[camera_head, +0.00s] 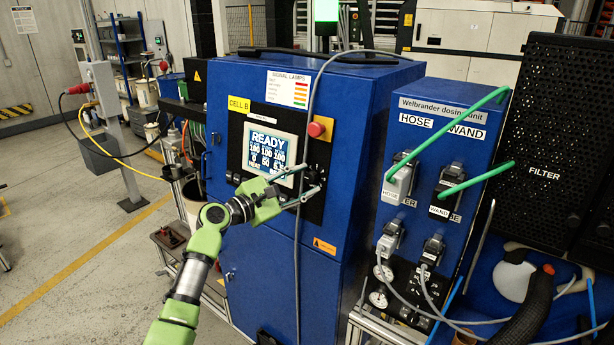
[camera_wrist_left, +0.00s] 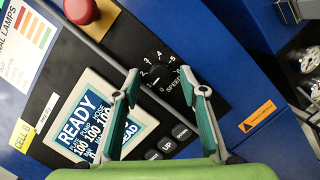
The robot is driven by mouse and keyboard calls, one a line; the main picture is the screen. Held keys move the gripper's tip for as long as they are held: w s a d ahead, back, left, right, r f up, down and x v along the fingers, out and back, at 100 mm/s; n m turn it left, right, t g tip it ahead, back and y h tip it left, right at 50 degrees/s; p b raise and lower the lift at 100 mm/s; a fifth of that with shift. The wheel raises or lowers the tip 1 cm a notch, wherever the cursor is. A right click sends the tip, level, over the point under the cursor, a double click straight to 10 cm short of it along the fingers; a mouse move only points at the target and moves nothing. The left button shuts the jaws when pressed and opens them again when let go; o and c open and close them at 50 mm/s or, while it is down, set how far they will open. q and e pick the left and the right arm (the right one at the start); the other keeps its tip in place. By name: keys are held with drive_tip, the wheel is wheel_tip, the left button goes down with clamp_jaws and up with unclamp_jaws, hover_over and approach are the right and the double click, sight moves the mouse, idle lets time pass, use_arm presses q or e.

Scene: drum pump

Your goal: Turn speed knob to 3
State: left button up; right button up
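The speed knob (camera_wrist_left: 157,74) is a small black dial on the black control panel (camera_wrist_left: 110,28), with white numbers around it and a SPEED label beside it. My left gripper (camera_wrist_left: 159,72) is open, its two green-padded fingers spread on either side of the knob in the left wrist view. I see no clear contact between fingers and knob. The number the knob points to is too small to tell. In the head view my left gripper (camera_head: 311,180) reaches the panel just right of the lit READY screen (camera_head: 269,150); the knob is not clear there. My right gripper is not in view.
A red button (camera_head: 316,129) stands out above the knob on the blue cabinet (camera_head: 345,110). Flat buttons, one marked UP (camera_wrist_left: 166,146), lie below the knob. A grey cable (camera_head: 298,245) hangs down the cabinet front close to the gripper. The dosing unit (camera_head: 455,117) with green hoses stands at right.

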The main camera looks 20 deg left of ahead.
use_arm(q)
drive_tip(key=shift+w+d, duration=0.3)
drive_tip(key=shift+w, duration=0.3)
drive_tip(key=c, duration=1.1)
drive_tip(key=shift+o, duration=0.2)
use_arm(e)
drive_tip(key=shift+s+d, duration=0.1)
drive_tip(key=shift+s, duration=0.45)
